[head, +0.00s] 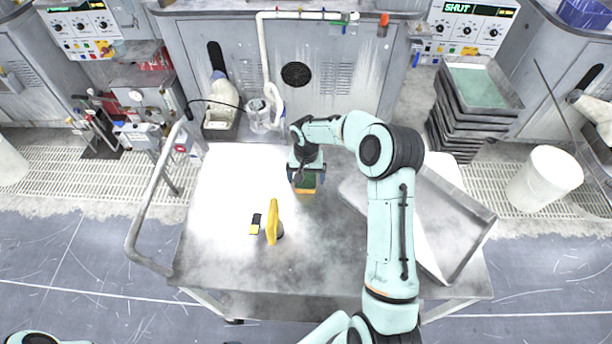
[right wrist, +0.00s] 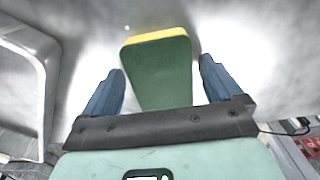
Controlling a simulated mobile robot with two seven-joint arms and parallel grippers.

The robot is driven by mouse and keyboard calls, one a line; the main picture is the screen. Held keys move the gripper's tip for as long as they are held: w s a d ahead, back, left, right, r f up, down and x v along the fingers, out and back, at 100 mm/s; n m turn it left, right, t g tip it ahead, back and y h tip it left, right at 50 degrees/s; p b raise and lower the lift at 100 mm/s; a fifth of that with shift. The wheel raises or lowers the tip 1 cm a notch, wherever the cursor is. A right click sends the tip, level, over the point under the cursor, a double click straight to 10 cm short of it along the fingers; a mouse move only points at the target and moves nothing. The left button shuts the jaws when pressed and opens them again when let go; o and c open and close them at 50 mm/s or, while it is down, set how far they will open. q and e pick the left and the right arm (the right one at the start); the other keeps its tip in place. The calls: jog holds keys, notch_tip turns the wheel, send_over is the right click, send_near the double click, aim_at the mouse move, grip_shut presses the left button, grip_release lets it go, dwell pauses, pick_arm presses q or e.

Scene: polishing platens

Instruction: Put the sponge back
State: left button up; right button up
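The sponge (head: 306,182) is a green block with a yellow layer along one side. In the head view it is on or just above the table (head: 225,265), directly under my right gripper (head: 308,172). In the right wrist view the sponge (right wrist: 162,72) sits between the two blue fingers of the right gripper (right wrist: 160,82). Narrow gaps show between it and the fingers, so the gripper looks open around it. My left gripper is out of view.
A yellow tool (head: 272,222) stands on the table beside a small black-and-yellow item (head: 255,224). A grey metal tray (head: 462,232) lies tilted at the table's right. A white bottle (head: 221,112) and clear jug (head: 260,116) are behind. The table's front left is bare.

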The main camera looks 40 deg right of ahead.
aim_at(306, 178)
notch_tip(306, 178, up, 12)
jog(key=shift+r, duration=0.2)
dwell(0.4)
dwell(0.5)
